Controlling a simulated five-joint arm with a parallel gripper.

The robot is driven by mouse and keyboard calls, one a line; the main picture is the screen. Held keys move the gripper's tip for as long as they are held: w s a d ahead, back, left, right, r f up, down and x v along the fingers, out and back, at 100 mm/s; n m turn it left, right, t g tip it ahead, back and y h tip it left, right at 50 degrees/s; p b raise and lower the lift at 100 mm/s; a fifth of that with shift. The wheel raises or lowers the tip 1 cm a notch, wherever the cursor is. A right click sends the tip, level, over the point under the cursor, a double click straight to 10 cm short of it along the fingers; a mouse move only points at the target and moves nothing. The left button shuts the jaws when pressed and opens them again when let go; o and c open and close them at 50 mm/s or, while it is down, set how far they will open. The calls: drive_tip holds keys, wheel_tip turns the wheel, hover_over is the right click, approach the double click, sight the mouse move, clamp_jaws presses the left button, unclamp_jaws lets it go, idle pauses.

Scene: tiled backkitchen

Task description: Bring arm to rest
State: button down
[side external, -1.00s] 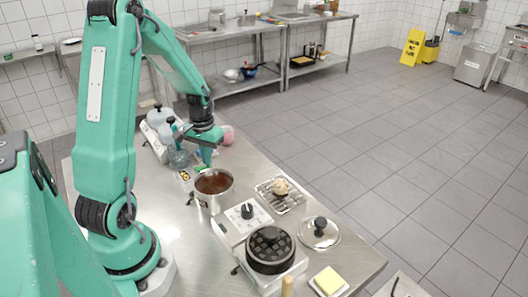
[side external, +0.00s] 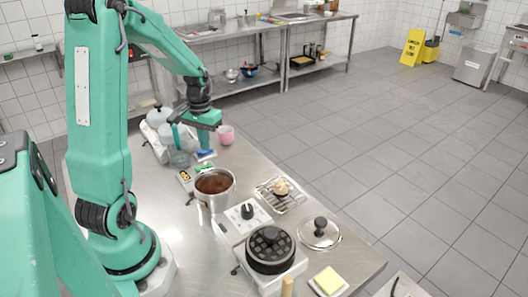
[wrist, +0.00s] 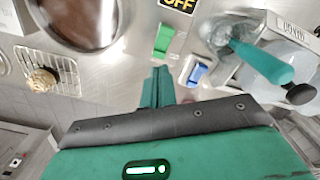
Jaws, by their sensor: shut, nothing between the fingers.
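My gripper (side external: 204,136) is raised above the far end of the steel table (side external: 240,168), beyond the pot. Its fingers are together with nothing between them, as the wrist view shows (wrist: 157,80). In the wrist view a green switch (wrist: 163,40) lies just past the fingertips and a blue switch-like piece (wrist: 195,75) lies to their right. I cannot judge the height of the fingertips above the table exactly.
A glass jar (side external: 180,156) and pink cup (side external: 226,135) flank my gripper. Air above the table's right is clear.

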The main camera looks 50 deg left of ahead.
drive_tip(key=shift+r, duration=0.45)
drive_tip(key=d+r+m+t+y, duration=0.1)
drive_tip(key=d+r+m+t, duration=0.15)
drive_tip(key=d+r, duration=0.8)
drive_tip(key=s+d+r+m+t, duration=0.1)
drive_tip(key=s+d+r, duration=0.1)
drive_tip(key=s+d, duration=0.2)
drive_tip(key=s+d+r+m+t+h, duration=0.1)
drive_tip(key=s+d+r+m+t, duration=0.1)
drive_tip(key=d, duration=0.6)
drive_tip(key=shift+s+d, duration=0.3)
drive_tip(key=shift+s, duration=0.55)
drive_tip(key=shift+m, duration=0.25)
